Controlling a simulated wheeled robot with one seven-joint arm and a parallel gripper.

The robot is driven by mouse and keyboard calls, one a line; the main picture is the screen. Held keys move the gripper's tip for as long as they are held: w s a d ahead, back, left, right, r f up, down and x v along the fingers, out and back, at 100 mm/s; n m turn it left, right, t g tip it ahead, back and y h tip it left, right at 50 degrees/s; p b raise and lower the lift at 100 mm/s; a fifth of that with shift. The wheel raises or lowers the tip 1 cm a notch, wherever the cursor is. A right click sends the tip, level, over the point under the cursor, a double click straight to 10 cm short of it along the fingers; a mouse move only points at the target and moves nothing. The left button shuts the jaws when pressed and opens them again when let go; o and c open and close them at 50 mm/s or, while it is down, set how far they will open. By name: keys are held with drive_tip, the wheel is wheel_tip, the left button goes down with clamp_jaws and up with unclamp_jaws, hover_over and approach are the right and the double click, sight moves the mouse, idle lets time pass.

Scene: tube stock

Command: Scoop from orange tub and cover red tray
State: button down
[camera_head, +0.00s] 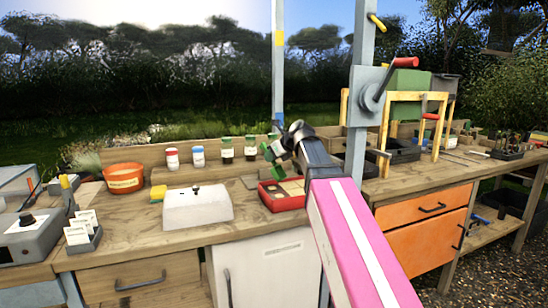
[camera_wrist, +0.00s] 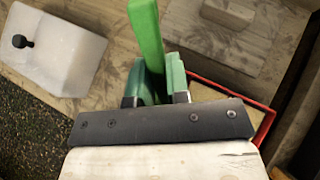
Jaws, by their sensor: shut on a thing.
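The orange tub (camera_head: 124,178) stands at the back left of the bench with a pale label on its front; its contents cannot be made out. The red tray (camera_head: 284,208) lies on the bench right of centre, with brown and tan patches inside. Its red rim (camera_wrist: 230,83) also shows in the wrist view, partly hidden behind my gripper. My gripper (camera_head: 276,153) is above the tray's back left part. In the wrist view my gripper (camera_wrist: 157,80) is shut on a green handle (camera_wrist: 147,35), likely the scoop's. The scoop's bowl cannot be made out clearly.
A white lidded box (camera_head: 197,208) stands between tub and tray. Several small jars (camera_head: 198,158) line the back ledge. A yellow block (camera_head: 158,193) sits near the tub. A grey post with a crank (camera_head: 362,105) rises right of the tray.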

drive_tip(key=shift+s+a, duration=0.25)
drive_tip(key=shift+a, duration=0.45)
drive_tip(key=shift+s+a, duration=0.2)
drive_tip(key=shift+a, duration=0.5)
drive_tip(key=shift+s+a, duration=0.25)
drive_tip(key=shift+a, duration=0.45)
drive_tip(key=w+d, duration=0.2)
drive_tip(key=d, duration=0.6)
drive_tip(key=shift+w, duration=0.3)
wheel_tip(320, 180, up, 5)
drive_tip(key=g+h, duration=0.5)
drive_tip(key=h, duration=0.1)
drive_tip(key=shift+g+h, duration=0.3)
drive_tip(key=shift+g, duration=0.1)
